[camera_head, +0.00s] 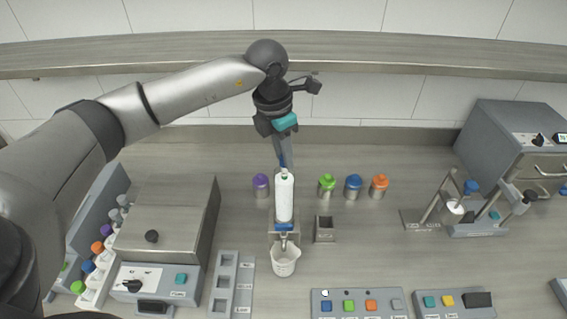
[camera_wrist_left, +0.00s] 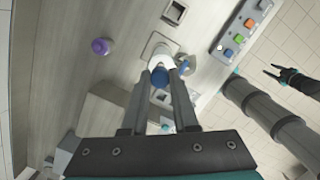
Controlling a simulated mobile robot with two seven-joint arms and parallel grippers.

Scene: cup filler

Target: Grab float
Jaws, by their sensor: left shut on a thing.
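My left gripper (camera_head: 283,160) points down at the top of a tall white cylinder (camera_head: 284,198) in the middle of the bench. It is shut on a blue piece at that top, which I take to be the float; it shows between the fingertips in the left wrist view (camera_wrist_left: 160,76). The white cylinder stands upright, with a blue part at its foot, over a clear beaker (camera_head: 285,259). I cannot tell whether the float is clear of the cylinder. In the left wrist view, my right gripper (camera_wrist_left: 274,71) shows dark, apart fingers, holding nothing visible.
Bottles with purple (camera_head: 261,186), green (camera_head: 327,187), blue (camera_head: 353,188) and orange (camera_head: 378,187) caps stand close by. A grey box (camera_head: 170,220) is at left and an oven-like unit (camera_head: 512,138) at right. A shelf (camera_head: 400,52) runs behind. Free bench lies at right centre.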

